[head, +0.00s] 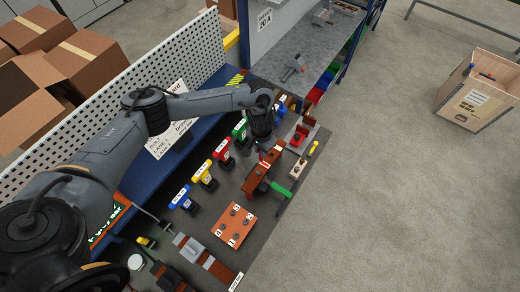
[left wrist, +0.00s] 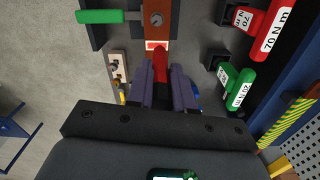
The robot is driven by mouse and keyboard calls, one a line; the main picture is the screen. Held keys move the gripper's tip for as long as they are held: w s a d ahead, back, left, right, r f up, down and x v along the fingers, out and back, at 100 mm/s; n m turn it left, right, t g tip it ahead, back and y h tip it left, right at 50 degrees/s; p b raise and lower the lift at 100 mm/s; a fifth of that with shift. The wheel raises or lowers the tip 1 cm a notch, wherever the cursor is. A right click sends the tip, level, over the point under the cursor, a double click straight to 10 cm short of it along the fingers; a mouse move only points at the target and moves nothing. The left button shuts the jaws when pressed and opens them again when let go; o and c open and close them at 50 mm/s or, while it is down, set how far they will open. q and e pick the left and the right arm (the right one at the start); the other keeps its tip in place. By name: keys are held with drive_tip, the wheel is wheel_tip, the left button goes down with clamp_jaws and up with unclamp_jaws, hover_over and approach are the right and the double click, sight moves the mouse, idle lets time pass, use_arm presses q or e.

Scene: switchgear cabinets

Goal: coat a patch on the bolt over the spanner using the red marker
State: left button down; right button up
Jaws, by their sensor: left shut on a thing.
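My left gripper (head: 264,142) points down over the bench and is shut on the red marker (left wrist: 160,65). In the left wrist view the marker's red body shows between the two fingers (left wrist: 162,95), its tip pointing towards a brown bar. A dark bolt (left wrist: 156,18) sits on that brown bar (left wrist: 157,31), just beyond a white and red patch. A green handle (left wrist: 98,16) lies beside the bar and also shows in the head view (head: 279,189); I cannot tell if it is the spanner. Whether the marker tip touches anything is unclear. My right gripper is out of view.
An orange plate (head: 233,226) with several labelled bolts lies nearer. Blue, yellow, red and green handled tools (head: 203,174) stand in a row along the left. A white pegboard (head: 150,80) rises behind them. A wooden crate (head: 476,92) stands on the open floor at right.

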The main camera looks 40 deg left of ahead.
use_arm(q)
drive_tip(key=shift+r, duration=0.9)
drive_tip(key=shift+w+r, duration=0.15)
drive_tip(key=shift+r, duration=0.05)
drive_tip(key=w+d+r+m, duration=0.2)
drive_tip(key=w+d+r, duration=0.1)
drive_tip(key=r, duration=0.3)
drive_tip(key=s+d+r+n, duration=0.1)
drive_tip(key=s+d+n, duration=0.1)
drive_tip(key=s+d, duration=0.4)
drive_tip(key=shift+s+d, duration=0.3)
drive_tip(key=shift+s, duration=0.55)
drive_tip(key=shift+r, duration=0.1)
